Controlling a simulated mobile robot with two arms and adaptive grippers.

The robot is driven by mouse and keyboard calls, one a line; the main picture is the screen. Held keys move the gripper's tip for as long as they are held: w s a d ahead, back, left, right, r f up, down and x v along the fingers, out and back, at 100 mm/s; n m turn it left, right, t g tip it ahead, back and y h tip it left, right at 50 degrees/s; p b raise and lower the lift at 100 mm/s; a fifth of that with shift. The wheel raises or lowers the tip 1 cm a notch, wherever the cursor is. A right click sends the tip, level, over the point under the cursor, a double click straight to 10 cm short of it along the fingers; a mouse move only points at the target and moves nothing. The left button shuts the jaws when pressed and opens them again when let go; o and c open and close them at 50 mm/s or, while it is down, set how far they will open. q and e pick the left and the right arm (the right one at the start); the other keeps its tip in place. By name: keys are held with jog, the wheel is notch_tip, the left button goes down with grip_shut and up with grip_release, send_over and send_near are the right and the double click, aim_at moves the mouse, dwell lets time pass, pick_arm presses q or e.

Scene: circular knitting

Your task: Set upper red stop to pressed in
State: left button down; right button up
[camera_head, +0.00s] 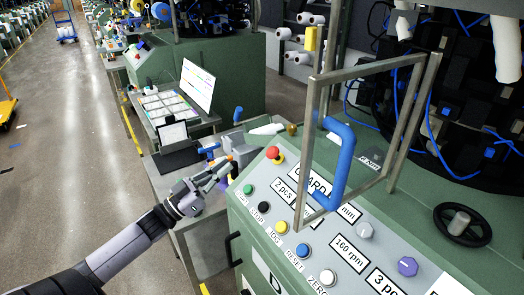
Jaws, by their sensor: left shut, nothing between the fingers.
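The upper red stop (273,153) is a round red mushroom button with a bit of yellow at its base, at the far left corner of the sloped green panel (330,225). I cannot tell from this view whether it is pressed in. My left gripper (229,167) comes in from the lower left and is shut and empty. In the picture it is left of the red stop and apart from it, by the panel's left edge. My right gripper is not in view.
Green (248,189), black (264,207), yellow (281,227), blue (302,250) and white (327,278) buttons line the panel's left side. A metal guard frame (313,125) with a blue handle (342,165) rises right of the stop. A cluttered side table (167,185) stands behind my gripper.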

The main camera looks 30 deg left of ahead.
aim_at(274, 155)
pick_arm(q)
jog(key=w+d+p, duration=0.4)
jog(key=w, duration=0.7)
jog(key=shift+d+r, duration=0.2)
jog(key=shift+r, duration=0.15)
